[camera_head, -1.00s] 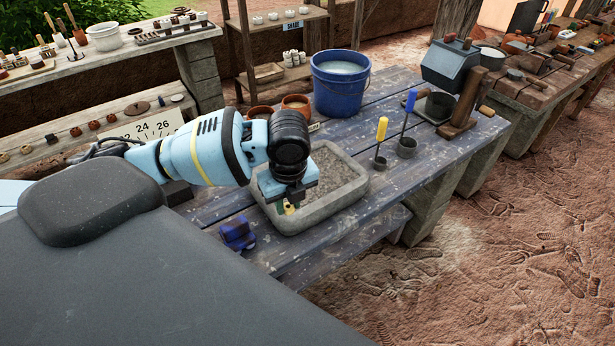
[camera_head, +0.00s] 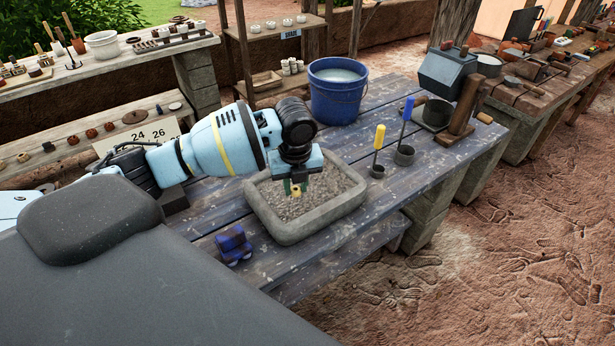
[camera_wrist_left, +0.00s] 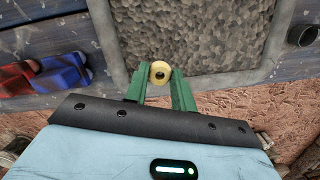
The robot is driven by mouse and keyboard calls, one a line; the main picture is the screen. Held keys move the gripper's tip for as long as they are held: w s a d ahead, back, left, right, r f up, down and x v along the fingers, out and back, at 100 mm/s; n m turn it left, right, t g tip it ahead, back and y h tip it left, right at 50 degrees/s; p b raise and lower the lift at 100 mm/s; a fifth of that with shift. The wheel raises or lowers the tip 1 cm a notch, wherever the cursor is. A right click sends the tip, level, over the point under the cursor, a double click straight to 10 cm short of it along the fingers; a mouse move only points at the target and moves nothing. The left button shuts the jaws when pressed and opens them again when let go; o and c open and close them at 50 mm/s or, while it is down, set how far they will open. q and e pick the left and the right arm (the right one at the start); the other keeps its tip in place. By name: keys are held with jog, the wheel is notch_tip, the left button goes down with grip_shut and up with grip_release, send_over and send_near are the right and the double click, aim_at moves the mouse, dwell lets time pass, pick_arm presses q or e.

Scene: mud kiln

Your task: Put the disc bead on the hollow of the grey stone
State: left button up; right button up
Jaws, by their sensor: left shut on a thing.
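The disc bead (camera_wrist_left: 160,66) is a small yellow ring with a dark hole, between the green fingertips of my left gripper (camera_wrist_left: 161,75). It also shows in the head view (camera_head: 296,191). My left gripper (camera_head: 294,188) is shut on the bead and points down over the grey stone (camera_head: 292,235), a shallow trough-like block with a rounded rim. Its hollow (camera_head: 328,190) has a rough, gravelly grey floor. In the head view the bead appears above this floor, apart from the rim; its exact height is unclear. My left wrist hides the stone's back left part. My right gripper is not in view.
A dark blue object (camera_head: 232,245) lies left of the stone on the plank table (camera_head: 340,240). A blue bucket (camera_head: 337,98) stands behind.

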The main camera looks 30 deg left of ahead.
pick_arm(q)
jog(key=w, duration=0.2)
jog(key=w+a, duration=0.1)
jog(key=w, duration=0.2)
jog(key=shift+w+a+f+b, duration=0.15)
jog(key=shift+w+f+b, duration=0.15)
jog(key=shift+f+b, duration=0.1)
jog(key=shift+w+a+r, duration=0.1)
jog(key=shift+w+a, duration=0.05)
jog(key=shift+w, duration=0.5)
jog(key=shift+w+a+f, duration=0.1)
jog(key=shift+w+f, duration=0.1)
jog(key=shift+f, duration=1.55)
jog(key=shift+f, duration=0.15)
jog(key=o, duration=1)
jog(key=shift+c, duration=0.2)
notch_tip(320, 180, up, 12)
jog(key=s+d, duration=0.1)
jog(key=shift+p, duration=0.35)
